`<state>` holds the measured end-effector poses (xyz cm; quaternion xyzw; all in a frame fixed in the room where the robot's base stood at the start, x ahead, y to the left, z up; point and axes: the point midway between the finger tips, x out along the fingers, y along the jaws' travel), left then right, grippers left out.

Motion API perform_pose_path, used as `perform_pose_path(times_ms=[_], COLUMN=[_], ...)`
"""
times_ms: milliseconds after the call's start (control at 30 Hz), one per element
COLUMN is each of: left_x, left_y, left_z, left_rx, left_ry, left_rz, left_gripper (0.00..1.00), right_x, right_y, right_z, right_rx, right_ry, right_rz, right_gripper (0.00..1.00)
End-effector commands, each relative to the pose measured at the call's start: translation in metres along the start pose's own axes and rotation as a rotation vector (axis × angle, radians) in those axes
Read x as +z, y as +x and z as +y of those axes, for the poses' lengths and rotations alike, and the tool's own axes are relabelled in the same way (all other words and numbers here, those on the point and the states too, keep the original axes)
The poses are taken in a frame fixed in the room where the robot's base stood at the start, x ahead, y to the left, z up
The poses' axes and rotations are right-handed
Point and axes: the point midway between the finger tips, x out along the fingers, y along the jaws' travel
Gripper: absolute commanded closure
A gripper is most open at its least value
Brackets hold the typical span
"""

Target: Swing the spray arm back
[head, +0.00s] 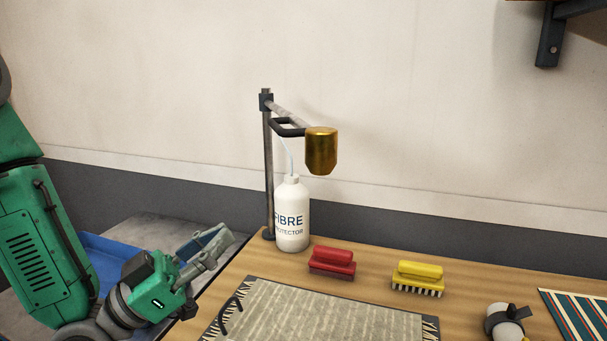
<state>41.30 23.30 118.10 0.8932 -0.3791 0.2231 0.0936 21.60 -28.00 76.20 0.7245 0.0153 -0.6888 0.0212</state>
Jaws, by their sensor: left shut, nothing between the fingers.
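The spray arm (287,113) is a grey bar with a black loop handle (287,131), fixed to an upright post (268,170) on the table. A brass spray head (321,151) hangs from its outer end. The arm points right and toward me, with the head to the right of a white bottle (291,214) lettered "FIBRE". My left gripper (222,239) is shut and empty at the lower left, beside the table's left edge, below and left of the post and apart from it. My right gripper is not in view.
A red brush (332,262) and a yellow brush (418,278) lie on the wooden table (374,262). A fringed grey rug (330,312) lies in front. A striped rug (580,313) and a white bottle-like item (504,325) are at right. A blue tray (104,249) is behind my left arm.

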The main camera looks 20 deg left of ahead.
Motion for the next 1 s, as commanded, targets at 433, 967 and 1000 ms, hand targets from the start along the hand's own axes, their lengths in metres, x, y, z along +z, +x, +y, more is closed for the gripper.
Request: perform_pose_path(times_ms=[433,967,1000], left_x=[-0.001,0.0,0.0], left_y=[0.033,0.129,0.132], left_z=[-0.003,-0.003,-0.003], left_rx=[0.002,-0.001,-0.001], left_ry=[-0.001,-0.003,-0.003], left_rz=[-0.001,-0.002,-0.003], left_gripper=[1.0,1.0,1.0], right_x=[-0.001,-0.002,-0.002], right_y=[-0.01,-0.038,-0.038], right_z=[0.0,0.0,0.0], right_rx=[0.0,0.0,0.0], right_ry=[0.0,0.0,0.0], right_rz=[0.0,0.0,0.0], right_gripper=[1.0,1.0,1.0])
